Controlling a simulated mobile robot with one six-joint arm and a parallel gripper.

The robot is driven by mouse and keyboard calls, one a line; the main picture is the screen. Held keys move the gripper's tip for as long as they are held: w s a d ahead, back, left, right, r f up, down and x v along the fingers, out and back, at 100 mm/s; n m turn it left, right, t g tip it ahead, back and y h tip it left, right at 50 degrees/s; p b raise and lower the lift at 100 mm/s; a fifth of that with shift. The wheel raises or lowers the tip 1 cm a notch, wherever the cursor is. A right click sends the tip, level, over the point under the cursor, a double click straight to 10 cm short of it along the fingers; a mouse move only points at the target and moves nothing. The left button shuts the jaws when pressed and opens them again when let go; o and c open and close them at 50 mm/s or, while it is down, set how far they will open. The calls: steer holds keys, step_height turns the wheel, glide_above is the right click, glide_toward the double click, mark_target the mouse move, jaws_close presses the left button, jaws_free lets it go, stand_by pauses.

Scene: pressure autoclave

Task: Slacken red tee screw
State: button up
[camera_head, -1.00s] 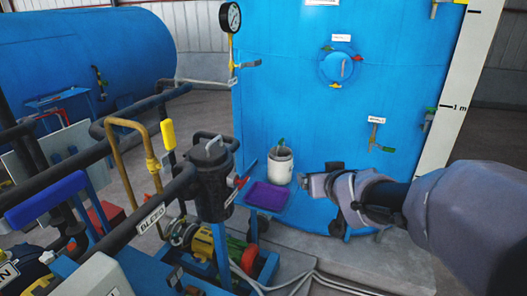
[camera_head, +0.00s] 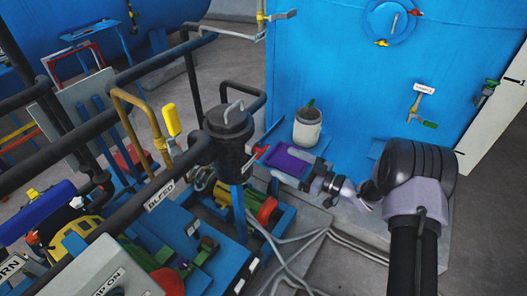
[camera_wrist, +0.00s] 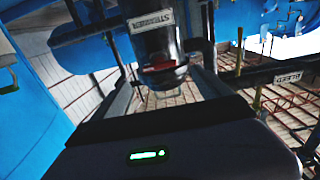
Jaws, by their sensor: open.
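The red tee screw (camera_head: 262,152) shows as a small red bar on the right side of the dark strainer pot (camera_head: 229,140) in the head view. In the wrist view a dark red shape (camera_wrist: 163,69), apparently the screw, lies across the pot (camera_wrist: 158,48) below its STRAINER label. My gripper (camera_head: 308,180) is by the purple tray, right of and a little below the screw, pointing left toward the pot. It is open and empty. In the wrist view its fingers stand apart on either side of the pot's lower part, with the red shape between their lines. I see no contact.
A purple tray (camera_head: 281,160) and a white pot (camera_head: 307,127) stand on a blue shelf by the big blue vessel (camera_head: 340,70). Dark pipes (camera_head: 110,80) and a BLEED label (camera_head: 159,196) lie left of the strainer. Grey hoses (camera_head: 290,255) run across the floor below.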

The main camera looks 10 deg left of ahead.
mark_target(264, 153)
steer(key=x, duration=0.9)
steer(key=shift+w+a+b, duration=0.15)
steer(key=shift+a+b, duration=0.05)
steer(key=shift+b, duration=0.1)
steer(key=c, duration=1.4)
steer(key=shift+o, duration=0.2)
